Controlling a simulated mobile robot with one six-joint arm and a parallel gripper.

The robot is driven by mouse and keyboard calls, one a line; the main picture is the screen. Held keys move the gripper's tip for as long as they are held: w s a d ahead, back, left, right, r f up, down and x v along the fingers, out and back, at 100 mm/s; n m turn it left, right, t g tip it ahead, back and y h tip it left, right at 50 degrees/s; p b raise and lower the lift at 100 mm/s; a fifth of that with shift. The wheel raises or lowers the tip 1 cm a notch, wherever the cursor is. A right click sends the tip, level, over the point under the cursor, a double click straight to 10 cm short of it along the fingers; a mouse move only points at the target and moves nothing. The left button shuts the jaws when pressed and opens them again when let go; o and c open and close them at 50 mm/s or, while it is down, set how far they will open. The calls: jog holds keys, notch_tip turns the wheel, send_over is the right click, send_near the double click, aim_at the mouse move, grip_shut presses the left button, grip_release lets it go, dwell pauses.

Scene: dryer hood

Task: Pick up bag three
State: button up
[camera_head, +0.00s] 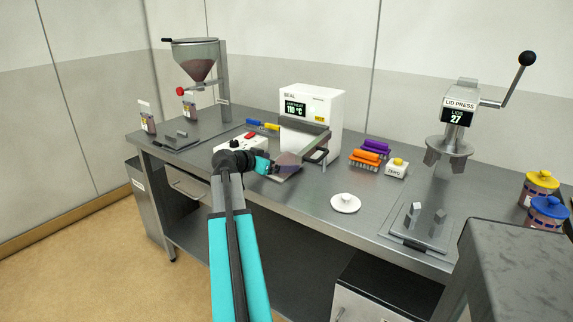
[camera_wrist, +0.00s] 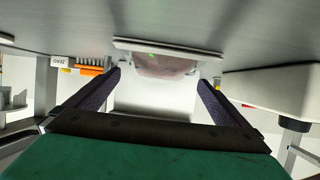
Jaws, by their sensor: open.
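A clear bag with brownish-pink contents (camera_head: 289,159) lies at the front of the white sealer (camera_head: 312,118), on its plate. It also shows in the wrist view (camera_wrist: 160,66), below a pale bar and between the fingers. I cannot read a number on it. My gripper (camera_head: 269,166) is close to the bag's left side in the head view. In the wrist view my gripper (camera_wrist: 158,80) is open, its two dark fingers apart on either side of the bag, with no clear contact. Two other bags, one at the front left (camera_head: 148,122) and one behind it (camera_head: 190,107), stand near the hopper.
The sealer's dark handle (camera_head: 318,156) is just right of the bag. A white control box (camera_head: 238,143) with red buttons is behind my gripper. Coloured clips (camera_head: 370,155), a white lid (camera_head: 345,203) and the lid press (camera_head: 450,147) are to the right.

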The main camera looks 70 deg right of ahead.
aim_at(284, 161)
jog(key=shift+p+x, duration=0.5)
jog(key=shift+x, duration=2.15)
jog(key=shift+r, duration=0.1)
jog(key=c, duration=0.9)
jog(key=shift+c, duration=0.2)
jog(key=shift+w+r+b, duration=0.1)
jog(key=shift+r+b, duration=0.2)
jog(key=shift+r, duration=1.45)
jog(key=s+a, duration=0.1)
jog(key=a, duration=0.4)
jog(key=s+a+r+b, duration=0.1)
jog(key=a, duration=0.4)
jog(key=s+a, duration=0.2)
jog(key=a, duration=0.3)
jog(key=shift+a+r, duration=0.2)
jog(key=shift+a, duration=0.1)
